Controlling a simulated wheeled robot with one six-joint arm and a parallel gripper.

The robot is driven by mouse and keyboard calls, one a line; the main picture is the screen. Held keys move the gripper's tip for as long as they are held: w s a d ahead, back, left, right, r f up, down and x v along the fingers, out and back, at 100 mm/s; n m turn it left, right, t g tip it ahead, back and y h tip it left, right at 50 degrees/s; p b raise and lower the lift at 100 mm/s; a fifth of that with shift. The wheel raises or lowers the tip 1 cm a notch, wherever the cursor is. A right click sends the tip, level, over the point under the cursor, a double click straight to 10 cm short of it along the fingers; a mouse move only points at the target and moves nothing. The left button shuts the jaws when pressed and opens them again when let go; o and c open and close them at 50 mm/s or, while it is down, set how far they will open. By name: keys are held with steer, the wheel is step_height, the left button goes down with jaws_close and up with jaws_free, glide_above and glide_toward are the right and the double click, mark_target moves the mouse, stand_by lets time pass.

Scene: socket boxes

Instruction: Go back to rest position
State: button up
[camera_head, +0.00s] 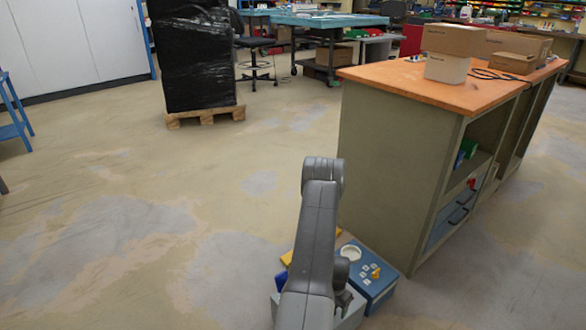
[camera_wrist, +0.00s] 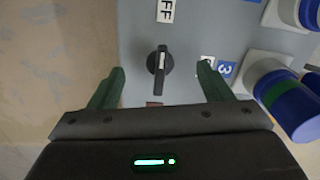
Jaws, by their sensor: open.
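In the wrist view my gripper (camera_wrist: 160,88) is open, with its two green fingers apart. A black rotary knob (camera_wrist: 159,61) on a grey panel (camera_wrist: 200,25) shows between and beyond the fingertips. I cannot tell whether the fingers touch the panel. In the head view my grey arm reaches forward and down over the socket boxes, and my gripper is mostly hidden behind it. A blue box (camera_head: 373,280) with a white round part and small yellow parts on top stands just right of my arm. A grey box (camera_head: 352,313) is partly hidden under the arm.
Blue sockets (camera_wrist: 290,100) stick out at the right of the panel in the wrist view. A workbench (camera_head: 395,160) with an orange top and cardboard boxes (camera_head: 455,39) stands close on the right. A black wrapped pallet load (camera_head: 195,60) stands at the back.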

steer(key=shift+m+p, duration=0.45)
steer(key=shift+m, duration=0.55)
